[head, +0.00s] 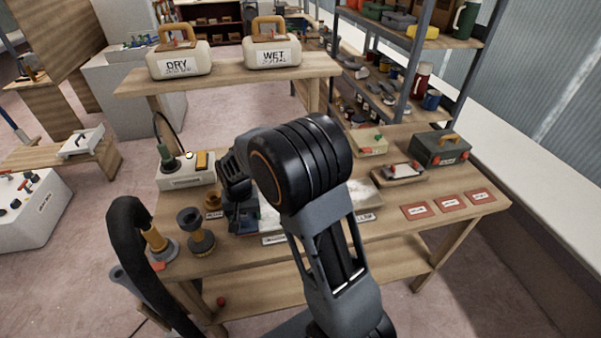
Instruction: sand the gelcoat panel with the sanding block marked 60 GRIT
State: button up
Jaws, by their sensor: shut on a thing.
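The gelcoat panel (365,192) is a pale, shiny sheet on the workbench, mostly hidden behind my arm. My gripper (241,208) is low at the panel's left end, pointing down. It is shut on a dark block (242,222), largely hidden by the jaws. I cannot read a grit mark on it, nor tell whether it touches the panel. Three reddish-brown labelled pads, left (418,210), middle (450,203) and right (480,196), lie at the bench's right front. Their print is too small to read.
Dark round-topped stands (196,232) are left of my gripper. A white box with a green knob (186,172) stands behind them. A grey toolbox (440,148) and small tray (398,174) are at right. DRY (179,62) and WET (272,53) containers stand on a raised shelf.

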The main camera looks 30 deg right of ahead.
jog(key=shift+w+a, duration=0.25)
jog(key=shift+a, duration=0.5)
jog(key=shift+a+r+p, duration=0.15)
jog(key=shift+r+p, duration=0.1)
jog(key=shift+p, duration=0.15)
notch_tip(320, 180, up, 2)
jog(key=shift+w+p, duration=0.15)
jog(key=shift+p, duration=0.15)
jog(key=shift+r, duration=0.3)
jog(key=shift+r+p, duration=2.05)
jog(key=shift+r, duration=0.45)
